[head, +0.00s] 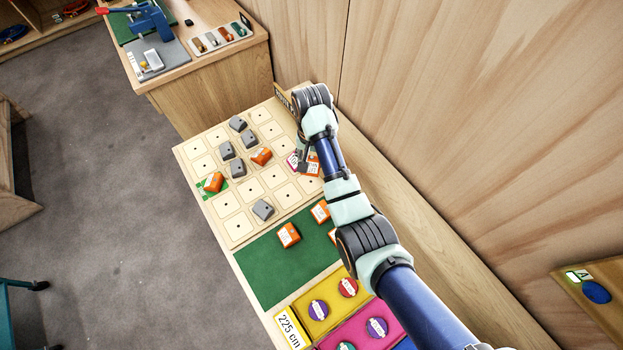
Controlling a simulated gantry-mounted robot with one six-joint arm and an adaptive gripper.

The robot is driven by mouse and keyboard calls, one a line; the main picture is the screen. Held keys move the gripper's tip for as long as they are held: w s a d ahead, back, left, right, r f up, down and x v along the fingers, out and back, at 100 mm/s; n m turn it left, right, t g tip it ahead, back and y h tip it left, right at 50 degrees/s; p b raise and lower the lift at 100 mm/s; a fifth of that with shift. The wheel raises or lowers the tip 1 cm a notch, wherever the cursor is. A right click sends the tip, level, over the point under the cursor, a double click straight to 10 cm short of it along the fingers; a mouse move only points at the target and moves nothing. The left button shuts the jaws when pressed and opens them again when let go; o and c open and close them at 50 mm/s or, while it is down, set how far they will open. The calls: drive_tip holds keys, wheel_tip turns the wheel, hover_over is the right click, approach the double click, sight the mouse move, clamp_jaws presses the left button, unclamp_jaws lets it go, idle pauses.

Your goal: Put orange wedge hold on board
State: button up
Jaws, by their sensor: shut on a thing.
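The board (232,229) is a pale wooden panel with a grid of square cells. My gripper (304,158) is over its right side, partly hidden by my arm, and is shut on an orange wedge hold (313,169) with a white label. I cannot tell whether this hold touches the board. A pink-edged marker (292,160) shows just left of it. Other orange wedges sit on the board, one near the middle (261,156) and one on a green marker at the left (214,182). More orange wedges lie on the green mat (268,268), including one in the open (289,235).
Several grey wedges (263,210) occupy board cells. Several cells are empty. Yellow (302,308) and pink (352,336) panels with round pieces lie in front of the mat, beside a "225 cm" sign (291,328). A wooden wall (470,120) stands close on the right.

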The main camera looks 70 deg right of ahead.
sight(312, 178)
wheel_tip(312, 178, down, 8)
drive_tip(key=shift+f+b, duration=0.2)
drive_tip(key=shift+b, duration=0.55)
drive_tip(key=shift+f, duration=0.2)
drive_tip(key=o, duration=1.2)
drive_tip(key=shift+c, duration=0.2)
wheel_tip(312, 178, up, 12)
drive_tip(key=p, duration=0.2)
drive_tip(key=shift+r+p, duration=0.25)
drive_tip(key=shift+p, duration=0.1)
drive_tip(key=shift+w, duration=0.1)
